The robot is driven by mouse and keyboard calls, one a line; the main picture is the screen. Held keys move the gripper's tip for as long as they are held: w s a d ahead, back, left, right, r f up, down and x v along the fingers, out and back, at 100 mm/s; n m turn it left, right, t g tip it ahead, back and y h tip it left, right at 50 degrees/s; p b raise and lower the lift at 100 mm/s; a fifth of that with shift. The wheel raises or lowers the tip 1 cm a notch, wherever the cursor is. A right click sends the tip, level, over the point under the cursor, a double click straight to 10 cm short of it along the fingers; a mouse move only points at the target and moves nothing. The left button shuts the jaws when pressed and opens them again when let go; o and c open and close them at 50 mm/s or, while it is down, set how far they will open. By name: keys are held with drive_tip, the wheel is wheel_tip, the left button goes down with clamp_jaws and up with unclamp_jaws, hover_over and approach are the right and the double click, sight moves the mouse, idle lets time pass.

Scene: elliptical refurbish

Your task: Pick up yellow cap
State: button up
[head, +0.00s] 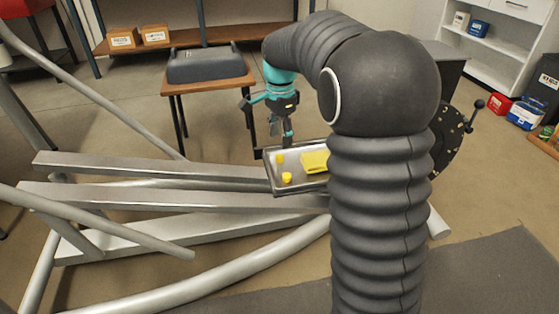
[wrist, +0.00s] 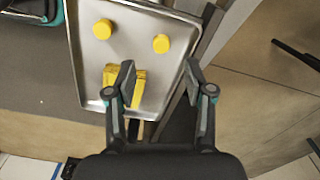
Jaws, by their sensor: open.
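Two round yellow caps lie apart in a shallow metal tray (head: 270,184). In the head view one cap (head: 280,158) is near the tray's far left and the other cap (head: 287,178) is nearer the front edge. In the wrist view one cap (wrist: 103,29) is at upper left and the other cap (wrist: 161,44) is right of it. My gripper (head: 287,143) is over the far side of the tray. In the wrist view my gripper (wrist: 160,78) is open with nothing between its fingers, and both caps are beyond the fingertips.
A folded-looking yellow item (head: 314,162) lies in the tray; my left finger partly covers this yellow item (wrist: 139,86) in the wrist view. Grey metal beams (head: 150,195) stand left of the tray. A small wooden table (head: 207,83) with a dark grey cover is behind.

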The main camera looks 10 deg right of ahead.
sight(279, 156)
drive_tip(key=shift+a+f+b, duration=0.15)
drive_tip(key=shift+f+b, duration=0.5)
drive_tip(key=shift+f, duration=2.6)
drive_tip(key=shift+c, duration=0.3)
drive_tip(key=c, duration=0.7)
